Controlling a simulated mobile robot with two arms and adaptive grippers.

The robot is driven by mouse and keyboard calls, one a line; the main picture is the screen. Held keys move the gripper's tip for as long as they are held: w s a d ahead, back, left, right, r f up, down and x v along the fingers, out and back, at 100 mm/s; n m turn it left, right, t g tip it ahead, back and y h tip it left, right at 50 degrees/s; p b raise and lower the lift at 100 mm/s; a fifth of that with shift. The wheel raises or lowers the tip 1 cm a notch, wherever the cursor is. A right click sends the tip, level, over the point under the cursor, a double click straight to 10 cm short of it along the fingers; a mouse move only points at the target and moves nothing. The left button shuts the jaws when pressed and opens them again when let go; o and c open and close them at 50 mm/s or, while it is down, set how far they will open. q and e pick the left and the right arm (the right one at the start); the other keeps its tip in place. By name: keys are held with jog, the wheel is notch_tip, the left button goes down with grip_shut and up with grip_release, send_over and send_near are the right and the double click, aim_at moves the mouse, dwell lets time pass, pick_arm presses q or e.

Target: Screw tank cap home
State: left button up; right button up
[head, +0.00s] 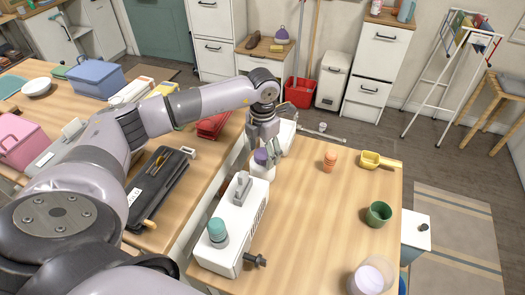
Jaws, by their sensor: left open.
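My right gripper is not in view.
A long white appliance (233,238) with a teal-topped part (217,231) stands in front of the tank. An orange item (330,161), yellow scoop (372,160), green cup (378,214) and pale container (371,277) stand to the right. The table middle is clear.

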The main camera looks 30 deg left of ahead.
pick_arm(q)
jog(key=shift+r, duration=0.1)
notch_tip(320, 180, up, 12)
dwell(0.4)
